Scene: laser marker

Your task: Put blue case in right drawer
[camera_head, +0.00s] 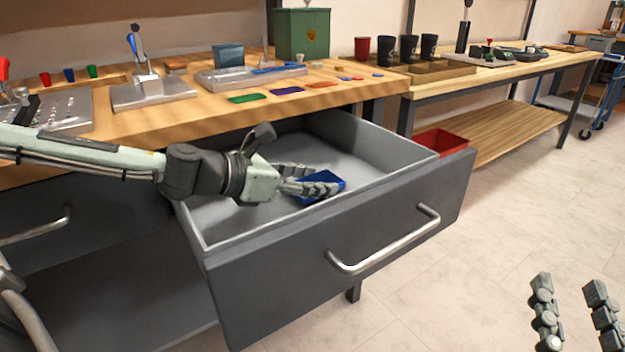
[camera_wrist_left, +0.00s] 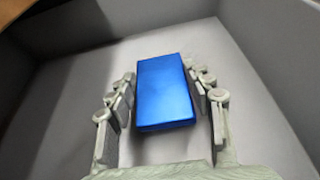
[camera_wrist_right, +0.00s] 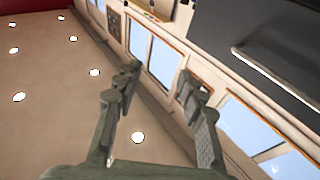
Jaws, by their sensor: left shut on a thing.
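The blue case (camera_head: 320,187) is between the fingers of my left gripper (camera_head: 308,186), inside the open drawer (camera_head: 232,226). In the left wrist view the blue case (camera_wrist_left: 166,92) is a flat blue box with a finger on each side, above the grey drawer floor. My left gripper (camera_wrist_left: 166,105) is shut on it. Whether the case touches the drawer floor is hard to tell. My right gripper (camera_head: 573,310) is open and empty, over the floor in front of the bench; it also shows in the right wrist view (camera_wrist_right: 158,85).
The drawer's front has a metal handle (camera_head: 385,245). The wooden bench top (camera_head: 190,120) above it holds coloured cards, a green box (camera_head: 303,33) and tools. A red bin (camera_head: 440,141) stands behind the drawer's right end. The floor at the right is clear.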

